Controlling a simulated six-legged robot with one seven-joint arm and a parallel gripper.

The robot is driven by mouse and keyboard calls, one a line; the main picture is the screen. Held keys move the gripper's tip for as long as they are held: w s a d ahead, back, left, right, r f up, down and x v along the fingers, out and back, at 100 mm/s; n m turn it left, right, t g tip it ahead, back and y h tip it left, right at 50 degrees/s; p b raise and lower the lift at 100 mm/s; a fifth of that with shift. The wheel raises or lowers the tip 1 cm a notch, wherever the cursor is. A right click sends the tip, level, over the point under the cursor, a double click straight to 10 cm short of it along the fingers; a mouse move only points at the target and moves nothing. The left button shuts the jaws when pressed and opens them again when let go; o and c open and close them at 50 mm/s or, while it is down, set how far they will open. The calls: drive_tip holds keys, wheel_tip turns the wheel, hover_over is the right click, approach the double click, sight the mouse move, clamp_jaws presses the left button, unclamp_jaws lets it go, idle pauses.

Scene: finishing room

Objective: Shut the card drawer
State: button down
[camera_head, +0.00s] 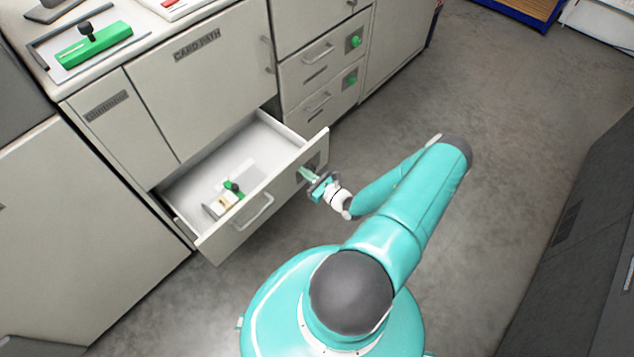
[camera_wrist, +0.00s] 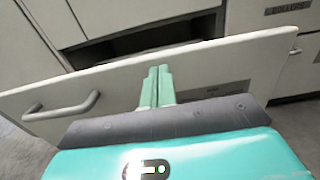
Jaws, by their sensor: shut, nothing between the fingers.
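The card drawer (camera_head: 262,203) is pulled well out of the cabinet in the head view, with its inside showing. It holds a small pale item with a green and dark part (camera_head: 226,197). Its front panel has a bar handle (camera_head: 253,213), and the handle also shows at the left in the wrist view (camera_wrist: 62,107). My gripper (camera_head: 309,174) is shut and empty at the right part of the drawer front. In the wrist view the closed fingers (camera_wrist: 157,86) overlap the front panel (camera_wrist: 215,70); whether they touch it I cannot tell.
Above the drawer is a cabinet door labelled CARD PATH (camera_head: 197,75). Drawers with green knobs (camera_head: 352,80) are to the right. A green tool (camera_head: 94,45) lies on the worktop. Grey floor (camera_head: 480,110) is open to the right, up to a dark cabinet (camera_head: 580,230).

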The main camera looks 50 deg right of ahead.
sight(292, 163)
drive_tip(key=shift+w+a, duration=0.1)
drive_tip(key=shift+w, duration=1.65)
drive_tip(key=shift+w, duration=0.2)
